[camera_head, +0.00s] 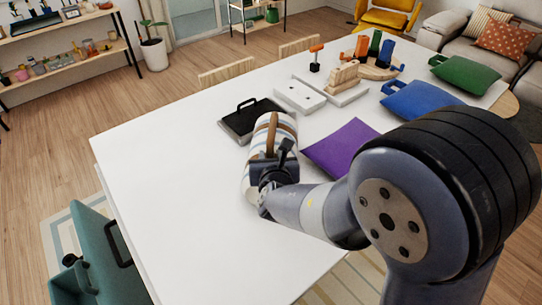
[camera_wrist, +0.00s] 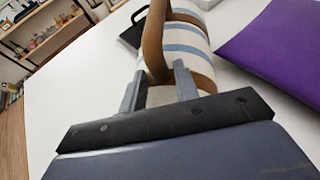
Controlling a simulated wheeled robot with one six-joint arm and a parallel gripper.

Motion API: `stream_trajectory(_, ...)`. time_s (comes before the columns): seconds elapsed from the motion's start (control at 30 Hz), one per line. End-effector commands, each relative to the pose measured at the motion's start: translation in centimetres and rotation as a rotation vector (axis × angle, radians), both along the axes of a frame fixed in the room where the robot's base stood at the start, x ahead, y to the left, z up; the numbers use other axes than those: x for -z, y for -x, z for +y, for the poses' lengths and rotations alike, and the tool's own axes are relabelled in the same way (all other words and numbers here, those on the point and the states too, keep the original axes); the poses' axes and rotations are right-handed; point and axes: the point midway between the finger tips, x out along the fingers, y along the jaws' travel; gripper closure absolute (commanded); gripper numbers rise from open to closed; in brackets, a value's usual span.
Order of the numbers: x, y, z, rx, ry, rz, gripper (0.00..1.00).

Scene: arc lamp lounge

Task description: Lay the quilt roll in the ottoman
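The quilt roll (camera_head: 256,179) is white with blue-grey stripes and brown straps, lying on the white table. It also shows in the wrist view (camera_wrist: 186,39). Its brown loop handle (camera_head: 272,135) stands up and runs between the fingers of my gripper (camera_wrist: 158,85). In the head view my gripper (camera_head: 272,165) is at the roll and hides part of it. The fingers are apart, one on each side of the handle; whether they press on it is unclear. The ottoman appears to be the teal box (camera_head: 66,282) at lower left, with a raised panel (camera_head: 105,250); its inside is mostly hidden.
The white table (camera_head: 150,190) is bare left of the roll. A black handled tray (camera_head: 248,122) stands behind the roll and a purple cushion (camera_head: 340,146) lies close at its right. Blue (camera_head: 418,99) and green (camera_head: 465,75) cushions, white blocks and wooden toys are farther back.

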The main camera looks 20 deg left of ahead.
Motion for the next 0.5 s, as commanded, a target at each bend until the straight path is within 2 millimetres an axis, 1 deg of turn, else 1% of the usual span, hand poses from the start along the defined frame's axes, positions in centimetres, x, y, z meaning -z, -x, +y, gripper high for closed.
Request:
stream_trajectory(0.03, -0.02, -0.01, 0.0, 0.0, 0.0, 0.0, 0.66)
stream_trajectory(0.1, -0.02, -0.01, 0.0, 0.0, 0.0, 0.0, 0.6)
stream_trajectory(0.13, -0.02, -0.01, 0.0, 0.0, 0.0, 0.0, 0.59)
stream_trajectory(0.37, -0.05, 0.03, -0.02, 0.0, 0.0, 0.0, 0.59)
stream_trajectory(0.5, -0.27, 0.58, -0.28, 0.0, 0.0, -0.001, 0.59)
